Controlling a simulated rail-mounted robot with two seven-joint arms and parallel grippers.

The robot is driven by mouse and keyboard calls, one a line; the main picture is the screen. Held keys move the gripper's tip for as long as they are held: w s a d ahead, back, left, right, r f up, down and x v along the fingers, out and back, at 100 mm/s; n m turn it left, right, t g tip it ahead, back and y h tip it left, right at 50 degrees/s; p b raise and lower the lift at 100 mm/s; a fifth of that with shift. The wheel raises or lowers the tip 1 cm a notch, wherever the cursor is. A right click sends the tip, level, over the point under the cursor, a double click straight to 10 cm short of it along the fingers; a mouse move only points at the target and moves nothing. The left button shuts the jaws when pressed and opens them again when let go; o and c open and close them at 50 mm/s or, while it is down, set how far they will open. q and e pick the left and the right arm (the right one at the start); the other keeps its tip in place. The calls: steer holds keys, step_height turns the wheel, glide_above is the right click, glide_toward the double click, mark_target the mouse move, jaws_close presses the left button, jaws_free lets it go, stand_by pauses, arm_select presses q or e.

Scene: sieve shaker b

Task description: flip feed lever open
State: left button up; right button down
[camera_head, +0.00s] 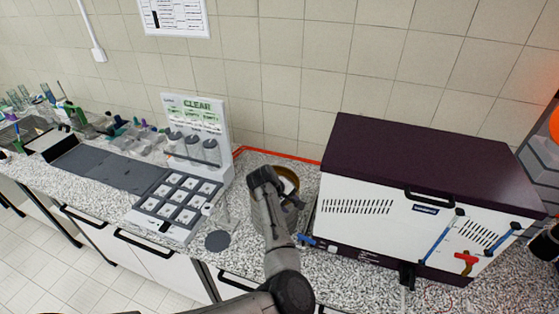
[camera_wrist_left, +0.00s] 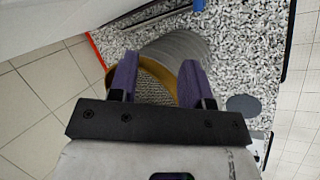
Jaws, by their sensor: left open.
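No part is clearly marked as the feed lever. A red T-shaped handle (camera_head: 467,261) sits low on the front of the white machine (camera_head: 365,207), and I cannot tell whether it is that lever. My left gripper (camera_head: 264,178) is far to the left of this handle, over the counter beside a brass-rimmed round sieve (camera_head: 288,173). In the left wrist view my left gripper (camera_wrist_left: 156,72) is open, its two purple fingers apart. The mesh and brass rim of the sieve (camera_wrist_left: 150,98) show between and beyond the fingers. My right gripper is not clearly visible.
The machine has a dark purple lid (camera_head: 430,160) and blue bars (camera_head: 440,238) on its front. A white stand labelled CLEAR (camera_head: 190,110) with a tray of square pads (camera_head: 178,200) stands left. A grey disc (camera_head: 217,241) lies on the counter. Glassware crowds the far left.

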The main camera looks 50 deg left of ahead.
arm_select(q)
steer(key=a+r+m+t+y, duration=0.3)
steer(key=r+m, duration=0.1)
steer(key=r, duration=1.2)
steer(key=shift+s+a+r+t+y, duration=0.2)
steer(key=shift+s+r+t+y, duration=0.1)
steer(key=shift+s+y, duration=0.15)
steer(key=shift+f, duration=0.1)
